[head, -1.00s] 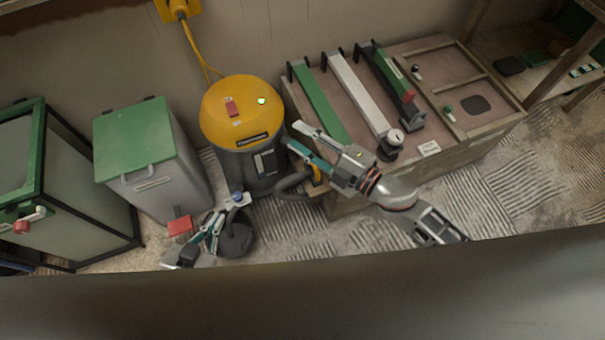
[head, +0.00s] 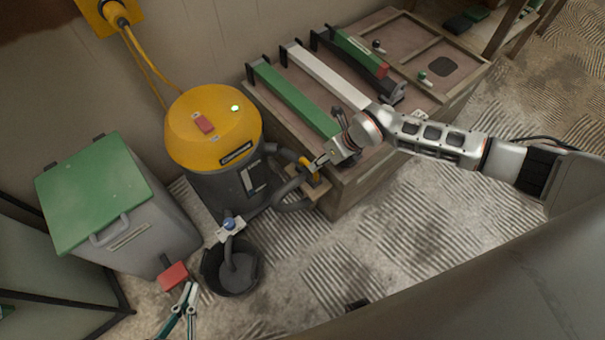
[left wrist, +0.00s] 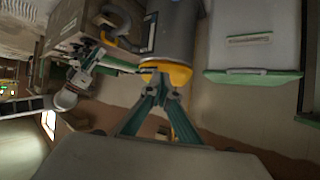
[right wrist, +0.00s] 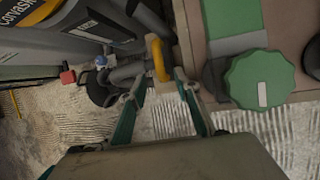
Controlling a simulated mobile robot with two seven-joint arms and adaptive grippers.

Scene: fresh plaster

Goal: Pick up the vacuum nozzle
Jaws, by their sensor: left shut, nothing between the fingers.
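The vacuum nozzle appears to be the dark grey hose end with a yellow collar (head: 309,167) in a holder at the bench's near left corner. The yellow collar also shows in the right wrist view (right wrist: 160,60). My right gripper (head: 322,160) is beside this collar; in the right wrist view its fingers (right wrist: 161,75) are apart, with the collar just beyond the tips. I cannot tell whether they touch it. My left gripper (head: 190,287) is shut and empty, low in the head view, beside a red block. Its fingertips meet in the left wrist view (left wrist: 160,78).
The yellow-topped vacuum (head: 213,130) stands left of the bench (head: 350,190). A black pot (head: 232,280) with a hose and blue knob is in front. A green-lidded bin (head: 95,195) and red block (head: 173,276) are left. Textured floor in front is mostly clear.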

